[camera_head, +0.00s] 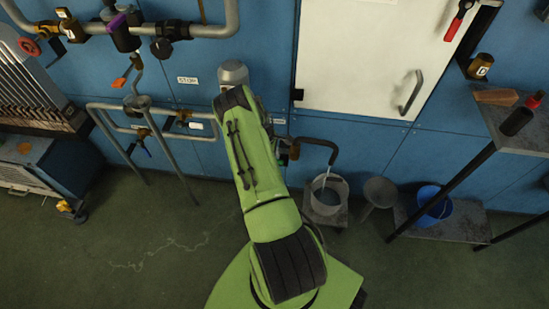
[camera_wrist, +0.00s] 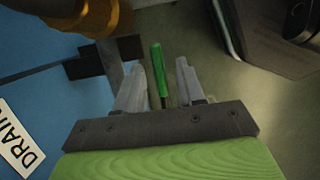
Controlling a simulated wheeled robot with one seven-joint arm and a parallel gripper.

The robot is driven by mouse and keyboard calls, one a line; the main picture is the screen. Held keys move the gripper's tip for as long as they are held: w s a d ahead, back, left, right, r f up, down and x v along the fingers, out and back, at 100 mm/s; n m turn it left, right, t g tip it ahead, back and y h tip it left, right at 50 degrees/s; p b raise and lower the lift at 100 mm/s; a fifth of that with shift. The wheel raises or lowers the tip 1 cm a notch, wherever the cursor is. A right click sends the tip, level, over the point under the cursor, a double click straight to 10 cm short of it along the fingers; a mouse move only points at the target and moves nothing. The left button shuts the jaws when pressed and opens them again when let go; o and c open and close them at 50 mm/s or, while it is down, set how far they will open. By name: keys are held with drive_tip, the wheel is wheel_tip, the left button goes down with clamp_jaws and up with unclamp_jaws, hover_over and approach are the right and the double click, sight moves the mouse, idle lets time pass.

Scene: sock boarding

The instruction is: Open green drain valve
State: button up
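The green drain valve handle (camera_wrist: 156,72) shows in the wrist view as a slim green lever with a dark lower part. My gripper (camera_wrist: 160,66) is open, with one finger on each side of the lever. Gaps show between the lever and both fingers, so it is not gripped. A white "DRAIN" label (camera_wrist: 20,140) is on the blue wall at the left of the wrist view. In the head view, my arm hides my gripper and most of the valve. A dark bent outlet pipe (camera_head: 322,144) comes out beside my arm.
A metal bucket (camera_head: 328,194) stands below the outlet pipe. A blue bucket (camera_head: 434,203) sits on the lower shelf of a rack at the right. Grey pipes (camera_head: 170,150) with other valves run along the wall at the left. The floor at lower left is clear.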

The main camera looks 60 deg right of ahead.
wheel_tip(320, 180, up, 9)
drive_tip(key=p, duration=0.3)
drive_tip(key=shift+r, duration=0.2)
drive_tip(key=shift+s+f, duration=0.1)
drive_tip(key=shift+s, duration=0.05)
